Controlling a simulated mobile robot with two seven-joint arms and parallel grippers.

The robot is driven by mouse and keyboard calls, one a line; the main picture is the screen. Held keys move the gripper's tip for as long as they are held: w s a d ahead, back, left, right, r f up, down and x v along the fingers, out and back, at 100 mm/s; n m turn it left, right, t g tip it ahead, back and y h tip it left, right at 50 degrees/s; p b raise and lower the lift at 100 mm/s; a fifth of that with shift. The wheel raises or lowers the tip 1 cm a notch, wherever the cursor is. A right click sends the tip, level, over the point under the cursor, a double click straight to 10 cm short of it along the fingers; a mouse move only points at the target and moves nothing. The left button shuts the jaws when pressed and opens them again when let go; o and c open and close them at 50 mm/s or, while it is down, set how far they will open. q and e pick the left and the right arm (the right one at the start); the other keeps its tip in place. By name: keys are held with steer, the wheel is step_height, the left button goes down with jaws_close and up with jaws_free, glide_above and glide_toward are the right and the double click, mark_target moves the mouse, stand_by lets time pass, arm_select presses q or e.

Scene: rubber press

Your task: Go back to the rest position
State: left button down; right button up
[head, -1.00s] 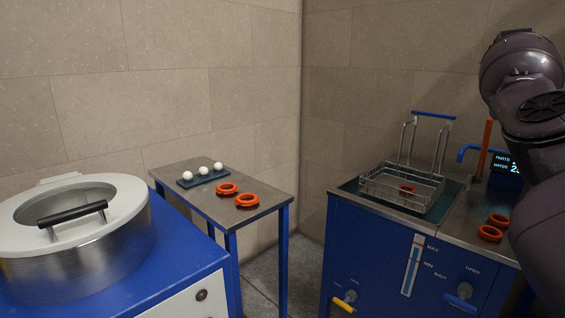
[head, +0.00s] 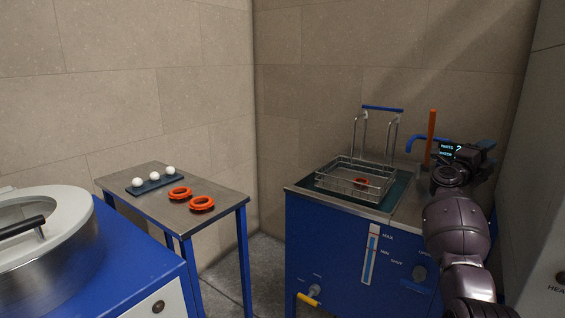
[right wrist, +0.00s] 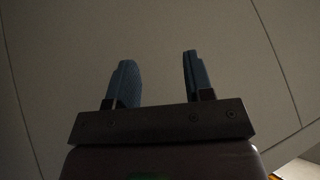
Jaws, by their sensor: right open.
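My right arm rises from the lower right in the head view, with its wrist in front of the right part of the blue washing unit. The right gripper's fingers are hard to make out there. In the right wrist view my right gripper (right wrist: 157,80) is open, with two blue fingers apart and nothing between them. Behind them is only plain wall. My left gripper is not in view.
A wire basket (head: 322,184) holding an orange ring (head: 361,183) sits on the blue unit (head: 330,245). A small table (head: 225,188) carries orange rings (head: 202,203) and a tray (head: 150,186) with white balls. A lidded steel drum (head: 45,265) stands at left.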

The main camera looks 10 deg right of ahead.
steer(key=s+a+f+n+t+y, duration=0.3)
steer(key=a+f+n+t+y, duration=0.3)
steer(key=a+f+n+t, duration=0.5)
steer(key=s+a+f+n+t+y, duration=0.3)
steer(key=a+f+n+t+y, duration=0.45)
steer(key=n, duration=0.65)
steer(key=s+a+f+n+g+y, duration=0.4)
steer(key=s+a+f+n+y, duration=0.4)
steer(key=s+a+f, duration=0.7)
steer(key=s+a+f+n+g, duration=0.1)
steer(key=s+a+f+g, duration=0.15)
steer(key=s, duration=0.65)
steer(key=s+a+f+n+g, duration=0.1)
steer(key=s+a+g, duration=0.25)
steer(key=s, duration=0.55)
steer(key=s+a+f+n+g, duration=0.1)
steer(key=s+a+f+g, duration=0.15)
steer(key=s, duration=0.55)
arm_select(q)
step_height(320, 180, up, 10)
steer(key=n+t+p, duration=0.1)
steer(key=p, duration=1.3)
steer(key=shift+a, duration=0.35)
arm_select(e)
step_height(320, 180, up, 10)
steer(key=m+t, duration=0.1)
steer(key=t, duration=0.1)
steer(key=shift+r, duration=0.15)
